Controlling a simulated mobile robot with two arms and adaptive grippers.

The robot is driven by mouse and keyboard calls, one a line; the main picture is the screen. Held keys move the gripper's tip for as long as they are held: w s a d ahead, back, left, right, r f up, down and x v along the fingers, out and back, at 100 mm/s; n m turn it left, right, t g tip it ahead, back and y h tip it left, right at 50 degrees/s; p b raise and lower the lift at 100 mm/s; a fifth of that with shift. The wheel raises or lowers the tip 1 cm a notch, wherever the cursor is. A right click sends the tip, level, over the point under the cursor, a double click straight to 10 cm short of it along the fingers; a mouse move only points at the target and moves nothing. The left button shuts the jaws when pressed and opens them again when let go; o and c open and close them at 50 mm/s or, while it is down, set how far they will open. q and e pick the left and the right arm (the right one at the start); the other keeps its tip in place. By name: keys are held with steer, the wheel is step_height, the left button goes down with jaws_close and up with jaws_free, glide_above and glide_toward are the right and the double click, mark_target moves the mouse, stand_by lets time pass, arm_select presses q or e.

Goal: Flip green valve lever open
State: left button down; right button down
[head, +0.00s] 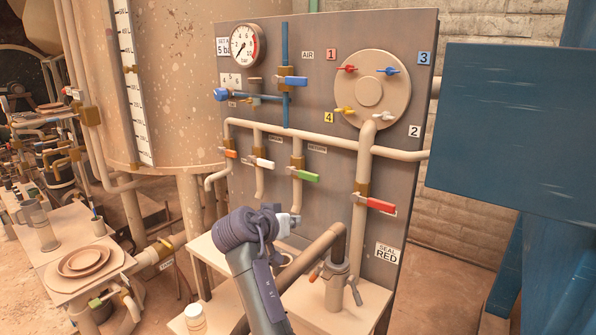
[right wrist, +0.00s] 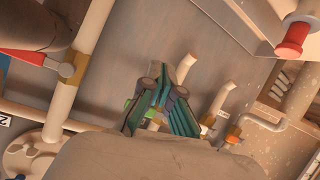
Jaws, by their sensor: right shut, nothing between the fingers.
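The green valve lever (head: 305,175) is on a brass valve on a cream branch pipe of the grey panel, under the label RETURN. It points right, across its pipe, and tilts slightly down. In the right wrist view a green bit (right wrist: 129,104) shows beside the fingers; the rest is hidden behind them. My right gripper (head: 288,222) is below the green lever in the head view, apart from it in the picture. In the wrist view its fingers (right wrist: 168,84) are close together with nothing held. Contact with the lever cannot be told. My left gripper is not in view.
A white lever (head: 259,162) and orange lever (head: 229,153) sit left of the green one, a red lever (head: 376,204) right. A thick angled pipe (head: 318,250) stands close to my right gripper. A blue panel (head: 515,120) blocks the right side.

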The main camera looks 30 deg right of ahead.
mark_target(303, 175)
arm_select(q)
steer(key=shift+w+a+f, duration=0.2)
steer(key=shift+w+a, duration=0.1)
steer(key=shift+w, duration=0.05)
arm_select(e)
step_height(303, 175, up, 16)
steer(key=w+a+m+h, duration=0.1)
steer(key=m+h, duration=0.1)
steer(key=m, duration=0.1)
steer(key=shift+w+a+r+m+g+h, duration=0.2)
steer(key=shift+w+a+m+g+h, duration=0.1)
steer(key=shift+w+m, duration=0.1)
steer(key=shift+d, duration=0.15)
